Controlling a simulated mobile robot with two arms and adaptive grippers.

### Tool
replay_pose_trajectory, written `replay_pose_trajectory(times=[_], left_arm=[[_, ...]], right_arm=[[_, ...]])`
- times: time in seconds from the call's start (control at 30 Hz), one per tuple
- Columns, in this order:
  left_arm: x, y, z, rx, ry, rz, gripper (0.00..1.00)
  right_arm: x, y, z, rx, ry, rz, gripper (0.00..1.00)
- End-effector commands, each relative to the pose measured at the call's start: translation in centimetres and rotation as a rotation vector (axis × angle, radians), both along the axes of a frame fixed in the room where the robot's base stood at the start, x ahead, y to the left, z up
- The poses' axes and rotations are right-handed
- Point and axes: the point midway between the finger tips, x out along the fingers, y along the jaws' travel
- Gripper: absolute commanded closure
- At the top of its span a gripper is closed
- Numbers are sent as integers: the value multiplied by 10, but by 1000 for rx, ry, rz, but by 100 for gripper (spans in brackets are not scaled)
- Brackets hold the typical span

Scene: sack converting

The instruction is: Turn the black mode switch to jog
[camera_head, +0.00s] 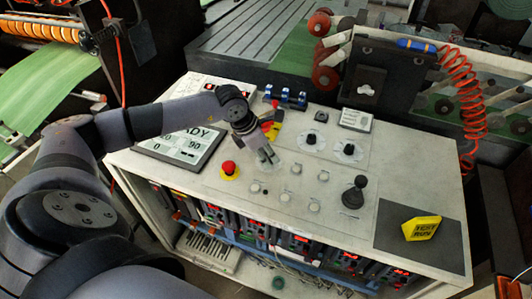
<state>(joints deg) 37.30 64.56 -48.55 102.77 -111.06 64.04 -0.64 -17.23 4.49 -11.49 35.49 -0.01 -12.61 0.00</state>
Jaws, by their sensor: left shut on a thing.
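My left gripper (267,158) reaches down over the white control panel (215,190). Its fingers are shut on a pale, see-through piece (272,170) at the panel top; its shape is partly hidden by the fingers. Two black knobs on white dials, one (312,139) nearer the gripper and one (349,150) further right, stand free of it. A smaller black switch (320,116) sits behind them. The labels are too small to read, so I cannot tell which is the mode switch or where it points. My right gripper is not in view.
A red mushroom button (229,168) is left of the gripper, near a display (183,147). A black joystick (354,192) stands at the front right. A yellow tag (422,228) lies on a dark pad. Several pale buttons (297,169) lie right of the fingers.

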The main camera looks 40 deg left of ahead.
Motion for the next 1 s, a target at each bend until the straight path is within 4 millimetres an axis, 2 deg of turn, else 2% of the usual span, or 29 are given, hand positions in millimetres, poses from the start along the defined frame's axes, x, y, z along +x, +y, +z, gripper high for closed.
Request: replay_pose_trajectory(times=[0.27, 0.47, 1.0], left_arm=[[0, 0, -1, -1, -1, -17, 98], [1, 2, -3, 1, -1, -98, 98], [5, 4, -3, 1, -2, -531, 98]], right_arm=[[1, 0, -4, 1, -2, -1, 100], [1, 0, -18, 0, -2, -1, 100], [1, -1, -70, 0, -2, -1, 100]])
